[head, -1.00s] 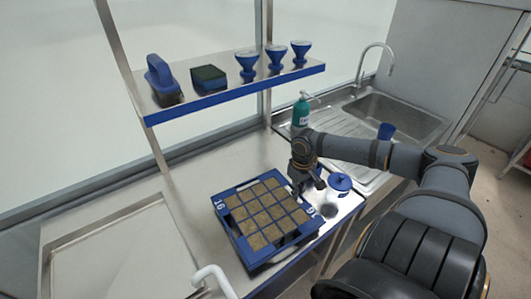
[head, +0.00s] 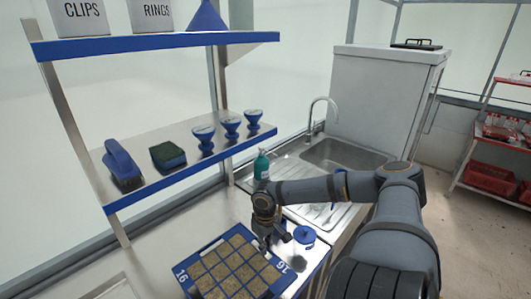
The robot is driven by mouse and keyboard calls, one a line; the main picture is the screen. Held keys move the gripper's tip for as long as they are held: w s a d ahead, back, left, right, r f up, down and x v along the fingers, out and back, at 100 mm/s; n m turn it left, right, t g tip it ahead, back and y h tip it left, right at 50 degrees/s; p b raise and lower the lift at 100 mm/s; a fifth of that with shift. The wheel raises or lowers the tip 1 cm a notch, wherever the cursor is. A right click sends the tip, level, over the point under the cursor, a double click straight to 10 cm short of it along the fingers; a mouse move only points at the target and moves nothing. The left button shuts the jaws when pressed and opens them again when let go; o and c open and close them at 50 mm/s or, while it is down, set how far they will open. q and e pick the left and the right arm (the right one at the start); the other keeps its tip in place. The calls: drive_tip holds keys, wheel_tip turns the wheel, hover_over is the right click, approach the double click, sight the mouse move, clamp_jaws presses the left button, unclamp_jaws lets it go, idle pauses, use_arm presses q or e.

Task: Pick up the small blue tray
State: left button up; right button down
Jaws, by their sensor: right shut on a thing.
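The small blue tray (head: 183,268) is at the bottom of the head view, on the metal worktop, its lower part cut off by the picture edge. It has a blue rim marked 16 and a grid of several brown, soil-filled cells. My right gripper (head: 266,243) points down at the tray's far right edge and is shut on it. The fingertips are small and partly hidden, and I cannot tell whether the tray is clear of the worktop. My left gripper is out of view.
A blue-lidded pot (head: 304,235) stands just right of my right gripper. A teal bottle (head: 261,165) stands by the sink (head: 345,155). Above the worktop, a lower shelf (head: 190,170) holds a brush, a sponge and blue funnel-shaped pieces. A red-crate rack (head: 490,180) is far right.

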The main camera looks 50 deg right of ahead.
wheel_tip(320, 180, up, 4)
drive_tip(key=s+a+p, duration=0.1)
drive_tip(key=a+p, duration=0.1)
drive_tip(key=p, duration=0.2)
wheel_tip(320, 180, up, 3)
drive_tip(key=p, duration=0.3)
hover_over(260, 281)
drive_tip(key=d, duration=0.1)
drive_tip(key=shift+w+d+f, duration=0.1)
drive_tip(key=shift+w+d, duration=0.05)
drive_tip(key=shift+w, duration=0.15)
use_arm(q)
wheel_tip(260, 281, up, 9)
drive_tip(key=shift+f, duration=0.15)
use_arm(e)
drive_tip(key=shift+s+a+r, duration=0.25)
drive_tip(key=shift+s+a, duration=0.05)
drive_tip(key=shift+a, duration=0.3)
